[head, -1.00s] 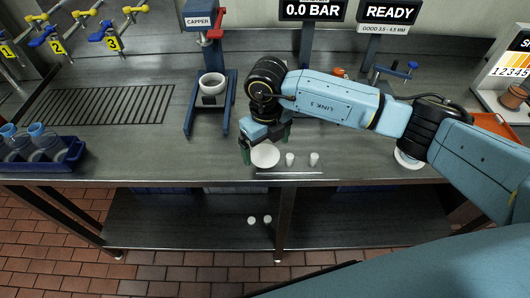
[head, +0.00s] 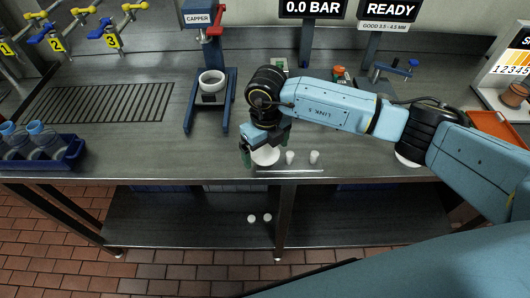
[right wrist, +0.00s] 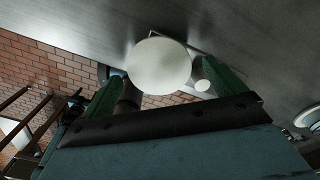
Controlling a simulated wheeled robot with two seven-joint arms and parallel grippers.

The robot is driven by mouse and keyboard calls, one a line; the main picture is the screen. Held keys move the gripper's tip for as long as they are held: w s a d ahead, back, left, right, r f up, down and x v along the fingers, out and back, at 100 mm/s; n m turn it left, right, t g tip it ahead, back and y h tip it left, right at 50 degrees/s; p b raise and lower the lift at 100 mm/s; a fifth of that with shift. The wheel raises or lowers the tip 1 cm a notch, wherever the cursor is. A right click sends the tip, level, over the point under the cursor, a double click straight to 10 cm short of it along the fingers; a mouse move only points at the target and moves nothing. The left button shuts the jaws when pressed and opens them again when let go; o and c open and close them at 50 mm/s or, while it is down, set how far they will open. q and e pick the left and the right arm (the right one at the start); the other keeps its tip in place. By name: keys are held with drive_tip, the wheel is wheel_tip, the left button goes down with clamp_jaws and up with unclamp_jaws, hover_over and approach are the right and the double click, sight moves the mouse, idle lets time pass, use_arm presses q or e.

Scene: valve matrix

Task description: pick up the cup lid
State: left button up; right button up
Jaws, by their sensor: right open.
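The cup lid looks like a white round disc (head: 265,156), lying on the dark grey counter near its front edge. It shows large in the right wrist view (right wrist: 159,66). My right gripper (head: 265,150) is over the lid, pointing down, and hides its back part. In the right wrist view its two green fingers are spread apart, one to each side of the lid, with nothing held; I cannot tell whether they touch it. My left gripper is not in view.
Two small white cups (head: 290,157) stand just right of the lid, close to the right finger. A thin rail (head: 290,171) runs in front of them. A capper stand (head: 188,110) is behind left, a blue bottle crate (head: 72,155) far left. The counter left of the gripper is clear.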

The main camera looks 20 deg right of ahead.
drive_tip(key=c, duration=1)
drive_tip(key=shift+r, duration=0.1)
drive_tip(key=shift+c, duration=0.2)
